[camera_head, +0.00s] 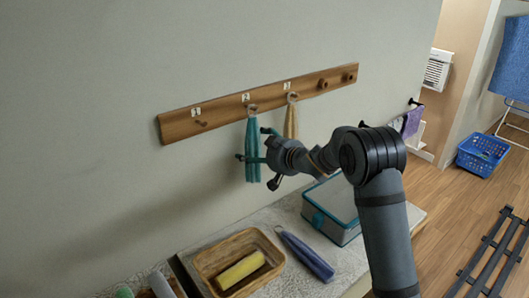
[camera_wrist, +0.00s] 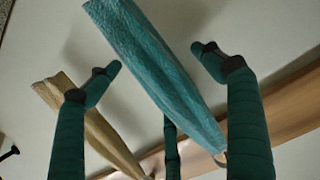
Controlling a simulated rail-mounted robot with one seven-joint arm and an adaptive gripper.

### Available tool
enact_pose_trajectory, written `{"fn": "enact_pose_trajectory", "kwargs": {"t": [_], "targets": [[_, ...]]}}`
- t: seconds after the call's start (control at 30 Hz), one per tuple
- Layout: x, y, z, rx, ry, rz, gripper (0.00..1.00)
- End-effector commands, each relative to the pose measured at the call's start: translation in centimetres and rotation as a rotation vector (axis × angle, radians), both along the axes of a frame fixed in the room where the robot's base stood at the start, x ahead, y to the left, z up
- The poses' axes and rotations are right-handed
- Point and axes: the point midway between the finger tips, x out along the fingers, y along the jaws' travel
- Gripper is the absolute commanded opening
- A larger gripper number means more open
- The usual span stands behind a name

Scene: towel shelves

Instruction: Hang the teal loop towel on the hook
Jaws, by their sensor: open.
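The teal loop towel (camera_head: 253,162) hangs straight down from the second peg of the wooden hook rail (camera_head: 228,112), with its pale ring at the peg; I cannot tell the exact seating of the ring. My gripper (camera_head: 253,147) is beside the towel, in front of the wall. In the wrist view my gripper (camera_wrist: 155,72) has its teal fingers spread apart, with the teal towel (camera_wrist: 158,70) passing between them. The towel shows no clear contact with either fingertip. Its ring is partly visible at the rail in the wrist view.
A tan towel (camera_head: 291,121) hangs from the peg to the right, close to my gripper. The leftmost peg (camera_head: 201,123) is bare. Below are a wicker basket (camera_head: 207,270) with a yellow towel, a rolled blue towel (camera_head: 306,255) and a teal-edged box (camera_head: 330,212) on the counter.

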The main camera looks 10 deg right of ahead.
Motion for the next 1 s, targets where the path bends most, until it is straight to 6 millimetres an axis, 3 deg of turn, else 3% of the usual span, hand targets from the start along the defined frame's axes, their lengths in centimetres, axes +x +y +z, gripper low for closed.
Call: {"fn": "enact_pose_trajectory", "kwargs": {"t": [0.5, 0.7, 1.0], "targets": [[-8.3, -3.9, 3.4, 0.0, -0.001, -0.002, 0.81], [-9.4, -4.4, 3.8, 0.0, 0.0, -0.001, 0.81], [-9.5, -4.4, 3.8, 0.0, 0.0, 0.0, 0.81]]}}
